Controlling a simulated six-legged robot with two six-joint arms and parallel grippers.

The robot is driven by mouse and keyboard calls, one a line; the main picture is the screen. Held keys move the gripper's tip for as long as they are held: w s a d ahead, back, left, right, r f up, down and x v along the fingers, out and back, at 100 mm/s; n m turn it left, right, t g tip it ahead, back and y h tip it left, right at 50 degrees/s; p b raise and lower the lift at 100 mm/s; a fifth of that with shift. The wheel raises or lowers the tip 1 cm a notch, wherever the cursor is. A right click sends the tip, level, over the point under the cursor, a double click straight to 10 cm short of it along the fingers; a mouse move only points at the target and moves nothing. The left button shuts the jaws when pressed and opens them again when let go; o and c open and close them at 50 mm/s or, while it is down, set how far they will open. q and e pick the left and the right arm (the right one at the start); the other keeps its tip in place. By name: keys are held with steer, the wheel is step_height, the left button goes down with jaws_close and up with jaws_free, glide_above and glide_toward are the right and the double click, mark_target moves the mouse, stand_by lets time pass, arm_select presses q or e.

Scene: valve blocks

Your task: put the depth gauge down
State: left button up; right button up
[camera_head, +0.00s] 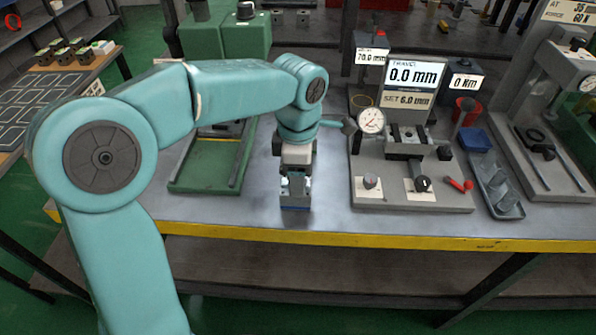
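My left gripper (296,185) points straight down near the front edge of the bench, in the middle of the view. It is at a small dark block with a blue base (295,208). The wrist and fingers hide most of what is between them, so I cannot tell whether they are closed on anything. I cannot make out a depth gauge for certain. A round white dial (371,121) shows on the grey test fixture (448,197) to the right of the gripper. My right gripper is not in view.
A display (413,75) behind the fixture reads travel 0.0 mm, set 6.0 mm. A green machine base (207,178) stands left of the gripper. The yellow bench edge (330,239) runs along the front.

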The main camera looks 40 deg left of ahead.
arm_select(q)
steer(key=shift+o, duration=0.5)
steer(key=shift+r, duration=0.15)
step_height(320, 180, up, 13)
steer(key=p, duration=0.3)
steer(key=shift+f, duration=0.2)
